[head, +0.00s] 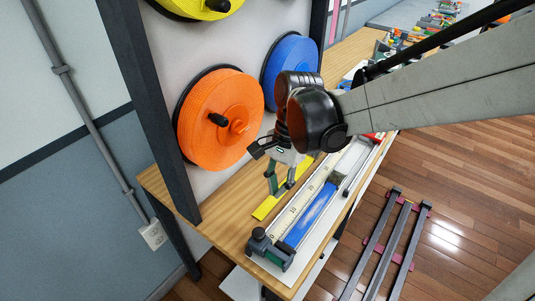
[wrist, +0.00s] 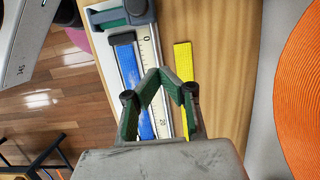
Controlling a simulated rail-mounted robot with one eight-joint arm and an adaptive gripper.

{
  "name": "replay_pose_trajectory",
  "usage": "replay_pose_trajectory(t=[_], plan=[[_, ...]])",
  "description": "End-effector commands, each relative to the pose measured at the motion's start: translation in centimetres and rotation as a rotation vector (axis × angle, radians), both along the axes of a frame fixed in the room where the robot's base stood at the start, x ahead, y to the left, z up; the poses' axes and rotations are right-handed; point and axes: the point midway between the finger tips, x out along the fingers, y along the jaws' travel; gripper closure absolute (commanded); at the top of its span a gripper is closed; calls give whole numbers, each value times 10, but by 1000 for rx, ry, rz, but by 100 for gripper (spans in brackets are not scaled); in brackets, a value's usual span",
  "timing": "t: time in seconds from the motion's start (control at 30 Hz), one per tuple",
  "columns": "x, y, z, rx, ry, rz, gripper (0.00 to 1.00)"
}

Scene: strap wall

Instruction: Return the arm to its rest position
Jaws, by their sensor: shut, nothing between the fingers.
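My gripper (head: 278,187) is shut and empty. In the head view it hangs over the wooden bench (head: 229,215), above the yellow strip and the measuring fixture. In the wrist view my gripper (wrist: 154,72) has its green-padded fingers meeting at the tips in front of the ruler scale. My dark wrist joint hides part of the bench behind it. My grey arm reaches in from the upper right of the head view.
An orange strap reel (head: 219,120) and a blue reel (head: 290,66) hang close by on the wall. The fixture with a blue strap (head: 310,213) and a yellow strip (head: 266,206) lie on the bench. A metal rack (head: 388,243) stands on the floor at right.

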Motion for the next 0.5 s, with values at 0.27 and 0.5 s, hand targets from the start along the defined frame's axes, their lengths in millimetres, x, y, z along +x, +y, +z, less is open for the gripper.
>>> replay_pose_trajectory(t=[0.27, 0.5], plan=[[2, -6, 18, 1, -16, 8, 100], [-9, -31, 39, 9, -168, 101, 100]])
